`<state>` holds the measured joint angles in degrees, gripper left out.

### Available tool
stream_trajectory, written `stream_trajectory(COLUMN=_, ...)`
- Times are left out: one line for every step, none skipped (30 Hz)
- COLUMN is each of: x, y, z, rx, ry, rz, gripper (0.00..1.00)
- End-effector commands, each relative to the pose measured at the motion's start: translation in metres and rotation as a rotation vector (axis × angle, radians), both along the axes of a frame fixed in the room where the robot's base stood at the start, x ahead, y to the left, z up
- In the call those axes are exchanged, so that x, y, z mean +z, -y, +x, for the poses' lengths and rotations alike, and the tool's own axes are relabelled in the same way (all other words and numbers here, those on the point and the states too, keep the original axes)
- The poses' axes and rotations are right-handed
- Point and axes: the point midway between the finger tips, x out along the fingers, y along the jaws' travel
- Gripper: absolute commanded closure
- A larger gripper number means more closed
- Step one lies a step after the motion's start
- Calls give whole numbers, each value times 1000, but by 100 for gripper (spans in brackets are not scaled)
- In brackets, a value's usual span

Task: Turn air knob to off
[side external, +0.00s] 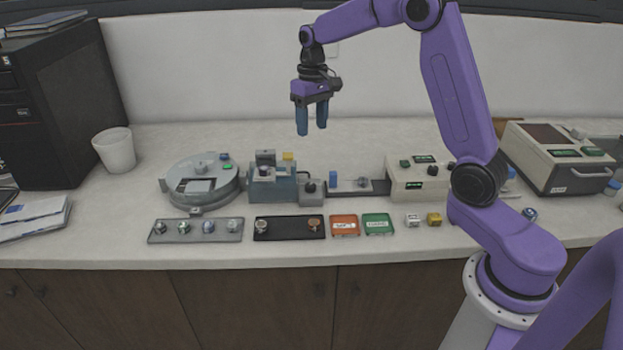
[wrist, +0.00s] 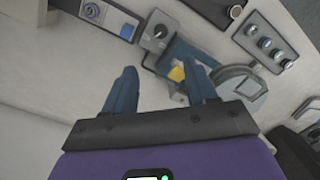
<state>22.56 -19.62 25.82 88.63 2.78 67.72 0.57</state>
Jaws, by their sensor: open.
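A small grey box (side external: 310,188) with a dark knob on top stands just right of the blue-grey press (side external: 272,182). In the wrist view the knob (wrist: 159,31) sits on the light box near the top middle, with a pale pointer mark. I cannot read any label, so I cannot tell for sure that it is the air knob. Another dark knob (side external: 433,170) is on the cream control box (side external: 418,181). My gripper (side external: 311,130) is open and empty, pointing down, high above the counter behind the press. Its fingers (wrist: 162,72) show apart in the wrist view.
A round grey machine (side external: 200,183) stands left of the press. A grey tray of mounts (side external: 195,237), a black tray (side external: 289,236), an orange tray (side external: 344,232) and a green tray (side external: 377,231) line the front. A white cup (side external: 114,150) stands left. The back counter is clear.

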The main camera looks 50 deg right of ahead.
Motion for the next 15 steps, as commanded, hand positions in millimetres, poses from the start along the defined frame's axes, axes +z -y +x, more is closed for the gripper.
stream_trajectory(x=1, y=-4, z=-3, rx=74, ry=14, rz=-14, gripper=43)
stream_trajectory(x=2, y=-6, z=-3, rx=113, ry=22, rz=-22, gripper=43)
stream_trajectory(x=2, y=-7, z=-4, rx=155, ry=29, rz=-30, gripper=43)
stream_trajectory(x=2, y=-9, z=-5, rx=180, ry=33, rz=-35, gripper=43)
stream_trajectory(x=2, y=-9, z=-5, rx=199, ry=37, rz=-38, gripper=43)
stream_trajectory(x=1, y=-10, z=-5, rx=216, ry=39, rz=-43, gripper=43)
stream_trajectory(x=0, y=-10, z=-5, rx=223, ry=40, rz=-44, gripper=43)
stream_trajectory(x=-1, y=-10, z=-6, rx=228, ry=40, rz=-44, gripper=43)
stream_trajectory(x=-4, y=-10, z=-6, rx=229, ry=39, rz=-44, gripper=43)
stream_trajectory(x=-7, y=-10, z=-6, rx=229, ry=39, rz=-44, gripper=43)
stream_trajectory(x=-10, y=-10, z=-6, rx=228, ry=39, rz=-44, gripper=43)
stream_trajectory(x=-16, y=-9, z=-6, rx=227, ry=38, rz=-43, gripper=43)
stream_trajectory(x=-21, y=-10, z=-6, rx=226, ry=37, rz=-43, gripper=43)
stream_trajectory(x=-26, y=-10, z=-6, rx=226, ry=36, rz=-43, gripper=43)
stream_trajectory(x=-33, y=-10, z=-6, rx=226, ry=37, rz=-42, gripper=43)
